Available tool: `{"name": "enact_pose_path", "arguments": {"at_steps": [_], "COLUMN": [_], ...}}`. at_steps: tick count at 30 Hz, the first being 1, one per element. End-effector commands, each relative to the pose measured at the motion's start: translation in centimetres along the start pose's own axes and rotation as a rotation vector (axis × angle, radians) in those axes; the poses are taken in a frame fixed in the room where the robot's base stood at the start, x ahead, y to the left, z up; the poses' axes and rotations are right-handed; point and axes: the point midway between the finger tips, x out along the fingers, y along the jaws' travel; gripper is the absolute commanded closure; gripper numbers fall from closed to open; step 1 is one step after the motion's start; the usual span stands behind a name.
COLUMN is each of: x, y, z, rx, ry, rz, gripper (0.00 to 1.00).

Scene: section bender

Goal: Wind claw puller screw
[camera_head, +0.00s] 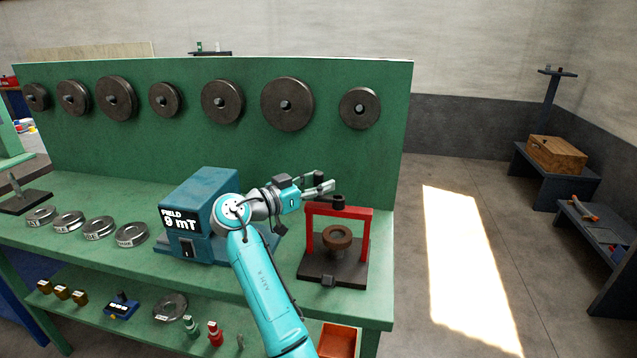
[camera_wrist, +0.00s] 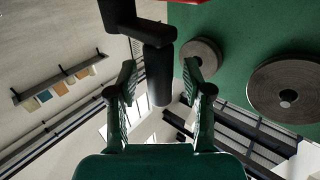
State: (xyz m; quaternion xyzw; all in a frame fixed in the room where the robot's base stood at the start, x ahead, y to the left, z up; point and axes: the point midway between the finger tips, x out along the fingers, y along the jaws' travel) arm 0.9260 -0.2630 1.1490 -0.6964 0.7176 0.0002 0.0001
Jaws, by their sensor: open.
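The claw puller has a red frame (camera_head: 365,225) on a dark base (camera_head: 332,272) at the bench's right end. A brown ring-shaped part (camera_head: 337,237) sits inside the frame. A black hub (camera_head: 338,201) tops the screw. My gripper (camera_head: 322,187) is just above and left of the frame's top. In the wrist view, a black upright handle (camera_wrist: 158,75) on a black crank arm (camera_wrist: 120,15) appears between my two open fingers, which show gaps on both sides. Whether a finger touches it is unclear. The screw's lower end is hidden.
A blue field meter (camera_head: 200,205) reading 9 mT stands left of the puller, under my arm. Several metal rings (camera_head: 131,234) lie farther left. Dark discs (camera_head: 287,104) hang on the green panel behind. The floor to the right (camera_head: 470,270) is clear.

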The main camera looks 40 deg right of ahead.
Motion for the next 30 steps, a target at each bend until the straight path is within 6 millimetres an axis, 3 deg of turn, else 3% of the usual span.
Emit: {"name": "enact_pose_path", "arguments": {"at_steps": [9,15,30], "x": [0.23,0.22,-0.14], "y": [-0.01,-0.02,0.46], "z": [-0.02,-0.01,0.07], "rx": [0.0,0.0,0.001], "ry": [0.0,0.0,0.0], "rz": [-0.001,-0.001,-0.096], "gripper": [0.5,1.0,1.0]}}
